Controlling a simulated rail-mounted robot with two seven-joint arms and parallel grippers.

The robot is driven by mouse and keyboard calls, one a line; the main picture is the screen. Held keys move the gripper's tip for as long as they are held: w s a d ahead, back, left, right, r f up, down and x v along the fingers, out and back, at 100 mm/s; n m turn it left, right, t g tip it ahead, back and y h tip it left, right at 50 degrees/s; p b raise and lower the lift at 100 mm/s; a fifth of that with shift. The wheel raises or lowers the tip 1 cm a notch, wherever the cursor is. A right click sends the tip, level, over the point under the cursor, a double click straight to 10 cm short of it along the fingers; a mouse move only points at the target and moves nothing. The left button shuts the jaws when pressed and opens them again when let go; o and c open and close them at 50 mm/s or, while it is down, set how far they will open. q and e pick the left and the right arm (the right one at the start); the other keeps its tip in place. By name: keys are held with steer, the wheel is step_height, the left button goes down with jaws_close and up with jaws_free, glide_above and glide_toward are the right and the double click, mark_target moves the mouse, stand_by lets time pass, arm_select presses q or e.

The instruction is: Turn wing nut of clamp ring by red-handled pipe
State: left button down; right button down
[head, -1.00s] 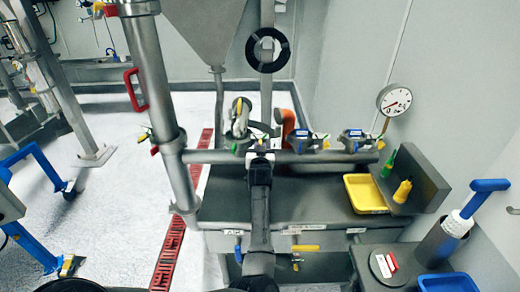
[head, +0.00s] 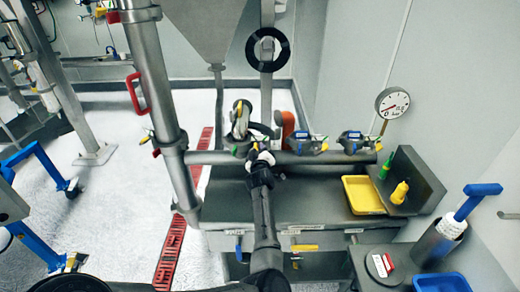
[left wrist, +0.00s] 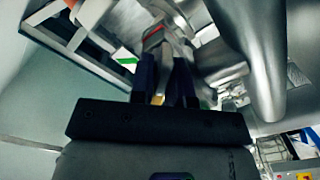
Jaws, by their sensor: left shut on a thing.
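The red handle (head: 134,92) is on the upright steel pipe (head: 148,70) in the head view. A clamp ring (head: 158,141) with small yellow-green and red parts sits on that pipe below the handle. My left gripper (head: 259,153) is at the horizontal pipe, well right of the handle. It is shut on a small yellow piece (head: 256,146) that looks like a wing nut; the fingers hide most of it. In the left wrist view, the dark fingers (left wrist: 164,80) have a narrow tan piece (left wrist: 158,98) between them. My right gripper is not in view.
The horizontal pipe (head: 225,157) carries several valves, one (head: 312,145) right of my gripper. A steel hopper (head: 200,25) and black ring (head: 268,50) are behind. A bench holds a yellow tray (head: 363,196). A gauge (head: 392,102) stands at right; open floor (head: 110,210) lies left.

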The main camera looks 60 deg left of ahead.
arm_select(q)
steer(key=shift+n, duration=0.3)
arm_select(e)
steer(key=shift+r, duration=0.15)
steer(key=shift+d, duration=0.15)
arm_select(q)
steer(key=c, duration=1.2)
jaws_free()
